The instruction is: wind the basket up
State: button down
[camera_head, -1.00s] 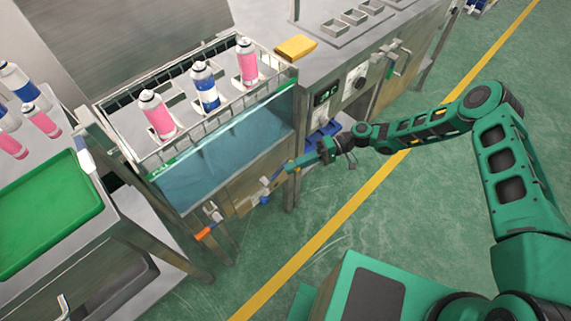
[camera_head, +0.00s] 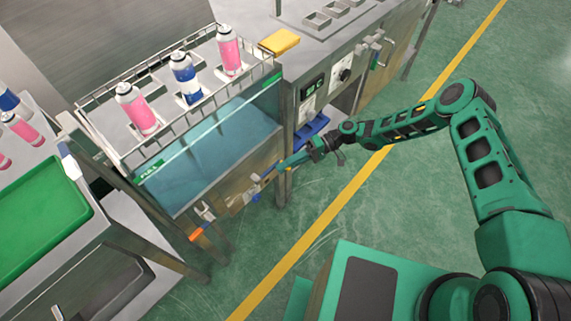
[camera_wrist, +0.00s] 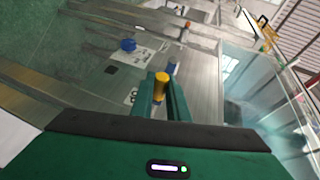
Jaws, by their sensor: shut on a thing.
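The wire basket (camera_head: 106,146) sits at the top of a glass-fronted water tank (camera_head: 210,150) and holds a pink can (camera_head: 138,110), a blue-and-white can (camera_head: 186,78) and another pink can (camera_head: 229,52), all upright. My gripper (camera_head: 282,165) is low at the tank's front right corner. In the wrist view my gripper's two green fingers (camera_wrist: 163,97) are closed around a yellow-orange crank knob (camera_wrist: 161,80). The crank arm behind it is mostly hidden. A blue knob (camera_head: 256,197) sits lower on the tank front and also shows in the wrist view (camera_wrist: 128,45).
An orange-handled valve (camera_head: 196,233) juts out at the lower left of the tank. A yellow block (camera_head: 279,42) lies on the steel bench to the right. A green tray (camera_head: 38,215) is on the left table. The floor before the tank is clear.

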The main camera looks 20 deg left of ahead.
jog(key=shift+f, duration=0.3)
jog(key=c, duration=1.7)
grip_release()
jog(key=shift+r, duration=0.1)
jog(key=shift+w, duration=0.1)
jog(key=shift+w+d+r, duration=0.1)
jog(key=shift+w+d, duration=0.05)
jog(key=v, duration=1)
jog(key=shift+w+d, duration=0.1)
jog(key=shift+d, duration=0.05)
